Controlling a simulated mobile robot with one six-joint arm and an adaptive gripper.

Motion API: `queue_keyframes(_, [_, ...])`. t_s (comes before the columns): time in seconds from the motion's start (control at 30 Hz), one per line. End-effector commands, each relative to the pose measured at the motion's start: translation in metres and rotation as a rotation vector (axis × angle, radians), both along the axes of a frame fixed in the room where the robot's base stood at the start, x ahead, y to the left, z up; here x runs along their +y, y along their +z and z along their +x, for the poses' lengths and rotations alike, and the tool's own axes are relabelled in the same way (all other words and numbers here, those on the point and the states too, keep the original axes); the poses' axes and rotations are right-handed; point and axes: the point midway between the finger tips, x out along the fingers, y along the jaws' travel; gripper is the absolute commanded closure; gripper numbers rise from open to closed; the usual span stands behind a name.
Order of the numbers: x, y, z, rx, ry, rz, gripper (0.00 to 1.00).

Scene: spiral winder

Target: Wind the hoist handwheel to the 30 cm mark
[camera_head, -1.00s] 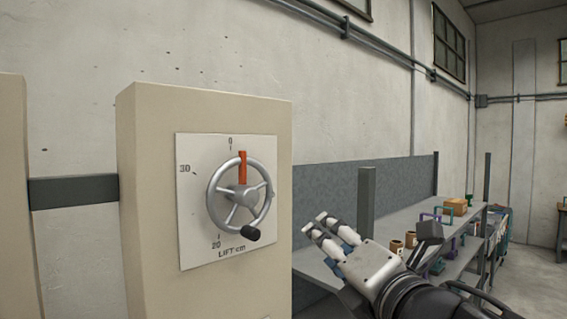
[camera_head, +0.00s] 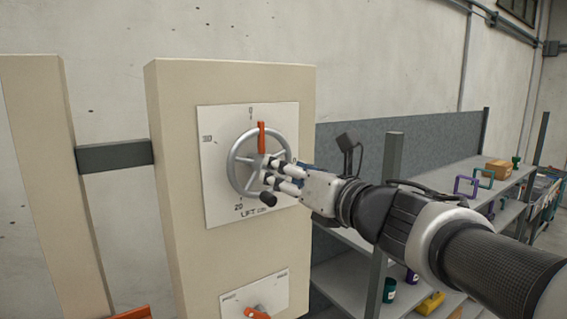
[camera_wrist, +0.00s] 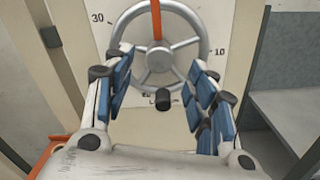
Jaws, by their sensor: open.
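The hoist handwheel (camera_head: 240,162) is a grey spoked wheel on a white dial plate (camera_head: 215,205) marked 0, 20 and 30 and lettered LIFT. An orange pointer (camera_head: 262,138) stands upright at 0. The wheel's black knob (camera_head: 267,199) is at the lower right in the head view and bottom centre in the wrist view (camera_wrist: 162,99). There the wheel (camera_wrist: 196,38) shows 30 at left and 10 at right. My gripper (camera_head: 268,171) overlaps the wheel's right side in the head view. Its fingers (camera_wrist: 162,75) are spread either side of the knob, with nothing held. I cannot tell whether they touch the wheel.
The dial is on a beige cabinet (camera_head: 180,150). A lower plate (camera_head: 235,300) carries an orange-handled control (camera_head: 257,313). A grey shelf unit (camera_head: 345,270) with several small items stands to the right. A dark bar (camera_head: 115,156) joins the cabinet to a beige post at left.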

Motion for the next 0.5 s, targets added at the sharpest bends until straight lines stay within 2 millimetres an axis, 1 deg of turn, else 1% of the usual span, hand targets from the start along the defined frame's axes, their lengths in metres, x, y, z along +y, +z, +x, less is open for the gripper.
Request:
queue_keyframes(0.03, [0.008, 0.0, 0.01, 0.004, 0.004, 0.001, 0.48])
queue_keyframes(0.2, [0.023, 0.0, 0.033, 0.002, 0.003, 0.0, 0.48])
queue_keyframes(0.33, [0.03, 0.001, 0.044, 0.001, 0.001, 0.0, 0.48])
queue_keyframes(0.5, [0.034, 0.0, 0.05, 0.001, -0.001, 0.001, 0.48])
